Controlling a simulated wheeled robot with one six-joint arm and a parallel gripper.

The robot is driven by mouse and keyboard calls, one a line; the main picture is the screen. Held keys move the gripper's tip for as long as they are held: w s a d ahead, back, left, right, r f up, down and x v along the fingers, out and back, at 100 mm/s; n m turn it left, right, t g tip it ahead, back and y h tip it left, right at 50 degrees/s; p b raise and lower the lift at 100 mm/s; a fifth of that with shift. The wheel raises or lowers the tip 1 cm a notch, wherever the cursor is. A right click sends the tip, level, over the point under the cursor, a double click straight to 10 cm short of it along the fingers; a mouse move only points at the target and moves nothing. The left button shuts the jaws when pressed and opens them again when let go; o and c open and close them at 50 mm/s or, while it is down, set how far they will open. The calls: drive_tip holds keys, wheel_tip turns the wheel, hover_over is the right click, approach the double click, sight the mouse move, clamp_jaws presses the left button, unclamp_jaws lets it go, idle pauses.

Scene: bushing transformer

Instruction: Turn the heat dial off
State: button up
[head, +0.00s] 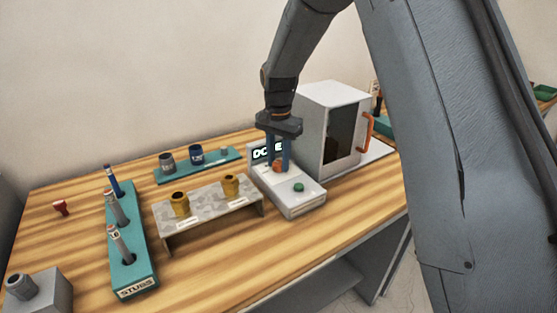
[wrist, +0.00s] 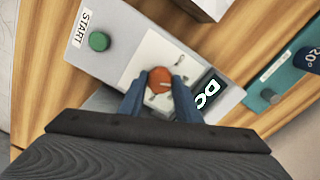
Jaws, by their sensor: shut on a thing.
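The heat dial is a round orange-red knob (wrist: 159,80) on a light panel of the grey control box (wrist: 115,35). In the head view the dial (head: 278,167) is partly hidden by my gripper (head: 278,163). My gripper points down at the box with its blue fingers on either side of the dial. In the wrist view my gripper (wrist: 158,88) is shut on the dial. The dial's pointer and marks are too small to read surely. A lit display (wrist: 207,93) and a green START button (wrist: 99,41) are on the same box.
A white oven-like cabinet (head: 333,115) with an orange handle (head: 367,131) stands right behind the box. A stand with yellow bushings (head: 205,207) is left of it. Teal racks (head: 128,245) hold stubs and dark cylinders.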

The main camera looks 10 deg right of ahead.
sight(279, 163)
drive_tip(key=n, duration=0.5)
drive_tip(key=shift+n, duration=2.3)
drive_tip(key=shift+r, duration=0.1)
drive_tip(key=shift+w, duration=0.1)
drive_tip(key=o, duration=1.1)
drive_tip(key=shift+c, duration=0.2)
drive_tip(key=shift+r+b, duration=1.15)
drive_tip(key=shift+r, duration=2.7)
